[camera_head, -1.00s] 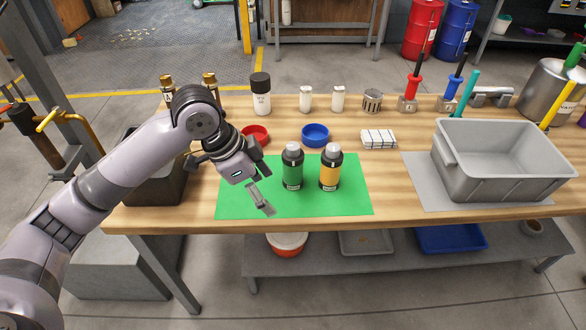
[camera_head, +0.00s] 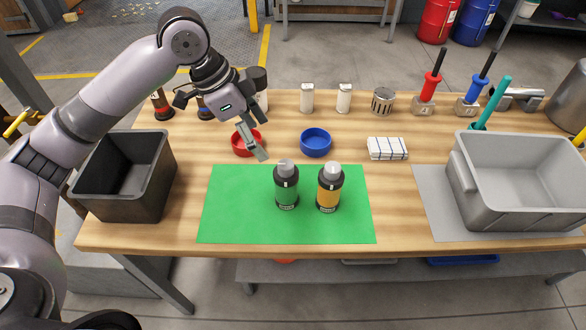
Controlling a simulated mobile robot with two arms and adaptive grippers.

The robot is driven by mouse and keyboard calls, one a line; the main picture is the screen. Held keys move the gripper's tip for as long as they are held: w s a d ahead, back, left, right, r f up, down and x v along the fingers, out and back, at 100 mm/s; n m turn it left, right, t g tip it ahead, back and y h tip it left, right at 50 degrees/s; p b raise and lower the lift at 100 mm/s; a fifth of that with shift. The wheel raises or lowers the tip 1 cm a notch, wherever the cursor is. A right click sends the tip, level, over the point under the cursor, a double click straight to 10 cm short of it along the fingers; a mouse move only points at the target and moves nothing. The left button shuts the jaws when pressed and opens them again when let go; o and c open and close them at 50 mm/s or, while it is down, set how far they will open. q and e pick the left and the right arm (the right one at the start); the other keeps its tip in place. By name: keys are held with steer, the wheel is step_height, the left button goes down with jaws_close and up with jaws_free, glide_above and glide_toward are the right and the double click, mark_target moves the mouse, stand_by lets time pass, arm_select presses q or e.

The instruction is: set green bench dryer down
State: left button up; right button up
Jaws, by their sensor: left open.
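The green bench dryer, seen as a dark bottle with a green band and grey cap (camera_head: 286,187), stands upright on the green mat (camera_head: 228,211). A similar bottle with an orange band (camera_head: 329,189) stands upright just to its right, with a small gap. My left gripper (camera_head: 258,135) is open and empty, up and to the left of the green bottle, apart from it. Its lower finger overlaps the red dish (camera_head: 241,147) in the picture. My right gripper is not in view.
A blue dish (camera_head: 316,141) and a folded striped cloth (camera_head: 387,149) lie behind the mat. A black bin (camera_head: 120,195) stands at the left, a grey tub (camera_head: 520,180) at the right. White bottles, a metal cup (camera_head: 383,100) and tools line the back. The mat's left part is clear.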

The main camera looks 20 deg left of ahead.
mark_target(279, 164)
arm_select(q)
steer(key=x, duration=0.8)
steer(key=shift+s+d+f, duration=0.1)
steer(key=shift+d+f, duration=0.15)
steer(key=x, duration=0.3)
steer(key=shift+w+f+p, duration=0.1)
steer(key=shift+w+p, duration=0.1)
steer(key=shift+p, duration=0.1)
steer(key=shift+f, duration=0.15)
steer(key=shift+d+f, duration=0.2)
steer(key=shift+f, duration=0.1)
steer(key=x, duration=0.3)
steer(key=shift+s+d+f+p, duration=0.15)
steer(key=shift+f+p, duration=0.2)
steer(key=shift+d+f, duration=0.15)
steer(key=shift+f, duration=0.2)
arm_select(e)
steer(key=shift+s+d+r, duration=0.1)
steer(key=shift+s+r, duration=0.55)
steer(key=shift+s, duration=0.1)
